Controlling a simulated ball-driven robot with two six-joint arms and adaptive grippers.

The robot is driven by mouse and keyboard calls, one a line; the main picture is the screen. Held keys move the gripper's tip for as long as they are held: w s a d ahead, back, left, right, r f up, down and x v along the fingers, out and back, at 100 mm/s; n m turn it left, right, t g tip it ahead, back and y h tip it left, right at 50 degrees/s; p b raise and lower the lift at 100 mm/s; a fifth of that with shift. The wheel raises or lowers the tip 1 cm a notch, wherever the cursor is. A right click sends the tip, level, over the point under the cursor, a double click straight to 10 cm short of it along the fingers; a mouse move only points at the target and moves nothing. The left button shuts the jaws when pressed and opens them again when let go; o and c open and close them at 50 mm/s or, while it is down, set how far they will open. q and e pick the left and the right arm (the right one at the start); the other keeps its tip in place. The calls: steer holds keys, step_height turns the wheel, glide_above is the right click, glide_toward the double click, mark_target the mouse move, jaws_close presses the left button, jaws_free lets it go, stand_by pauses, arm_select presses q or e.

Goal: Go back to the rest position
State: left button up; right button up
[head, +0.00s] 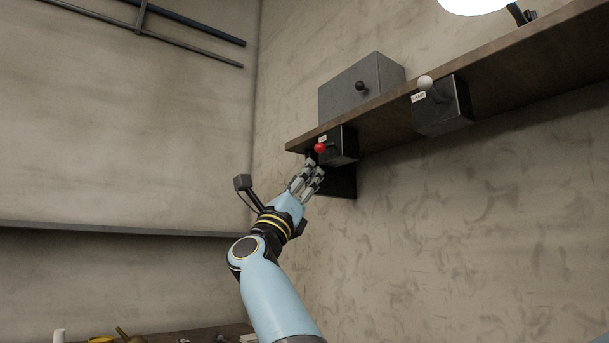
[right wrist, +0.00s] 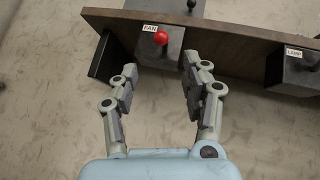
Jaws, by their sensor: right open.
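My right gripper (head: 312,168) is raised on its pale blue arm, just below and in front of the fan switch box (head: 345,146) under the shelf. In the right wrist view my right gripper (right wrist: 157,78) has its fingers apart with nothing between them. The red knob (head: 320,148) of the fan switch sits just beyond the fingertips; it also shows in the right wrist view (right wrist: 161,38), below a label reading FAN. I cannot tell from these views whether a finger touches the box. My left gripper does not show.
A wooden shelf (head: 480,73) runs along the right wall, with a grey box (head: 350,92) on top. A lamp switch box (head: 447,110) with a white knob (head: 425,82) hangs farther right. A table with small objects (head: 205,333) lies low at left. Open air surrounds the arm's left side.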

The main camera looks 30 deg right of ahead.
stand_by(0.3)
step_height(320, 180, down, 34)
steer(key=w+r+n+t+y, duration=0.1)
steer(key=n+t+y, duration=0.6)
steer(key=n+y, duration=0.65)
steer(key=s+a+f+n+g+y, duration=0.15)
steer(key=s+f+n, duration=0.3)
steer(key=f, duration=0.65)
steer(key=s+a+f+n+g+y, duration=0.1)
steer(key=s+f+n+y, duration=0.3)
steer(key=f, duration=0.7)
steer(key=s+a+f+n+g+y, duration=0.15)
steer(key=s+f+n, duration=0.35)
steer(key=f, duration=0.6)
steer(key=s+f+n+g+y, duration=0.3)
steer(key=s+f+n+g, duration=0.35)
steer(key=s+f, duration=1.3)
steer(key=s+f+n+g, duration=0.2)
steer(key=s+f+n, duration=0.1)
steer(key=s, duration=0.6)
steer(key=s+f+n+g, duration=0.3)
steer(key=s+n, duration=0.1)
steer(key=s, duration=0.6)
steer(key=s+f+n+g, duration=0.3)
steer(key=s+f+n, duration=0.1)
steer(key=s, duration=0.6)
steer(key=shift+s+d, duration=0.2)
